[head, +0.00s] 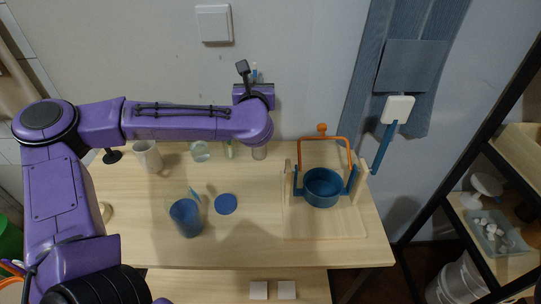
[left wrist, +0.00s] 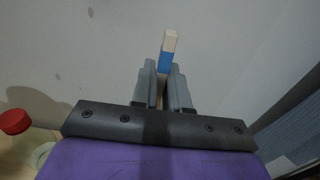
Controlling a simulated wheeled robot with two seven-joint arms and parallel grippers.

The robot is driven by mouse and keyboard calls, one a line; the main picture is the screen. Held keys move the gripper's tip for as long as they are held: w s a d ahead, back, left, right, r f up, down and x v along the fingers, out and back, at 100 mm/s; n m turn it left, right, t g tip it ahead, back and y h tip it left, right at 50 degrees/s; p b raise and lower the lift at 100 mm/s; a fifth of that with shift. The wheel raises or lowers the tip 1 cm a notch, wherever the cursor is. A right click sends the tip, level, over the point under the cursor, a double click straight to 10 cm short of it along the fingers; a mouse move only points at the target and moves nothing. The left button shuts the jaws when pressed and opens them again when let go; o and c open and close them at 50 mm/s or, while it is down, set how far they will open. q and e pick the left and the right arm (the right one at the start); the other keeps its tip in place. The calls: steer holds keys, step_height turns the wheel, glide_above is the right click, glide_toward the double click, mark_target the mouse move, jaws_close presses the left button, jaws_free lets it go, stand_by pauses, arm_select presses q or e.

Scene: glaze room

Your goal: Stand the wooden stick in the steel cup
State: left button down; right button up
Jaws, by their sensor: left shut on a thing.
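The wooden stick (left wrist: 170,42), pale with a blue band, stands between the fingers of my left gripper (left wrist: 163,84) in the left wrist view. That gripper is shut on it, and the stick's end sticks out past the fingertips. In the head view the stick (head: 255,70) shows only as a small tip beyond my purple wrist; the gripper is largely hidden there. My right gripper is out of view.
On the wooden table (head: 255,245) are a pale mug (head: 147,157), a glass jar (head: 200,152), a blue tumbler (head: 186,218) and a blue disc (head: 225,204). A blue pot (head: 321,188) sits in a wooden stand at right. The front middle is clear.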

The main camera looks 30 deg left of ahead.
arm_select(q)
steer(key=f+p, duration=0.1)
steer(key=f, duration=0.4)
steer(key=f+p, duration=0.1)
steer(key=f, duration=0.3)
steer(key=shift+s+d+f, duration=0.1)
steer(key=shift+d+f, duration=0.1)
steer(key=shift+f, duration=0.15)
steer(key=shift+s+f, duration=0.1)
steer(key=shift+f, duration=0.2)
steer(key=c, duration=1.1)
jaws_free()
